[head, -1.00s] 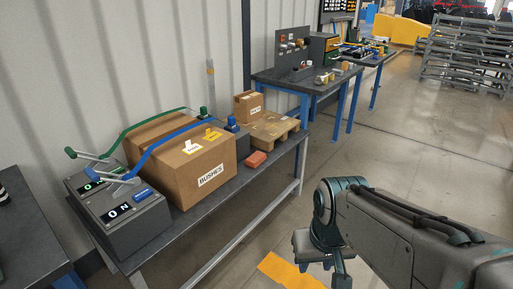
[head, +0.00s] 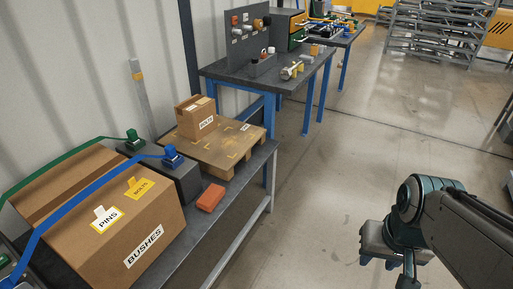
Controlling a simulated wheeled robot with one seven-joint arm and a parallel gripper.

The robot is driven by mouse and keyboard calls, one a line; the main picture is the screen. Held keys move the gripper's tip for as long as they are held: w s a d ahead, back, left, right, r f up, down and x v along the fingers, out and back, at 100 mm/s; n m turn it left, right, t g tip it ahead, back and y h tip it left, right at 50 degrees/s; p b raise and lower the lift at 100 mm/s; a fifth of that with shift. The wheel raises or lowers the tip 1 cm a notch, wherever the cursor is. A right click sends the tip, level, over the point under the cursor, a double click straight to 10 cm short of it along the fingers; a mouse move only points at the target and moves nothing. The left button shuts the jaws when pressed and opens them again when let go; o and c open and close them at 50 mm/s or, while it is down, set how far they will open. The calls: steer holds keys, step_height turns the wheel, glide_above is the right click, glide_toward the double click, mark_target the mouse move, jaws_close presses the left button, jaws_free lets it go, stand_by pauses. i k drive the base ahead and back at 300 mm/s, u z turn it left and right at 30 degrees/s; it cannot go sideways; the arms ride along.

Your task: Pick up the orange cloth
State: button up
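The orange cloth (head: 211,197) is a small folded orange-red block lying flat on the dark bench. It sits near the bench's front edge, in front of a dark grey coupler block and a wooden pallet. My gripper (head: 392,268) hangs at the lower right over the floor, well to the right of the cloth and clear of the bench. Its fingers point down and are partly cut off by the bottom edge, so their opening is unclear.
A big cardboard box marked BUSHES (head: 150,228) stands left of the cloth, with green and blue hoses over it. The wooden pallet (head: 226,155) carries a small box (head: 196,118). A second workbench (head: 300,78) stands behind. The floor (head: 320,190) between bench and arm is clear.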

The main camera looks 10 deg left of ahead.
mark_target(210, 198)
steer(key=u, duration=0.3)
steer(key=i, duration=0.95)
steer(key=u, duration=1.2)
steer(key=i, duration=0.5)
steer(key=u, duration=0.4)
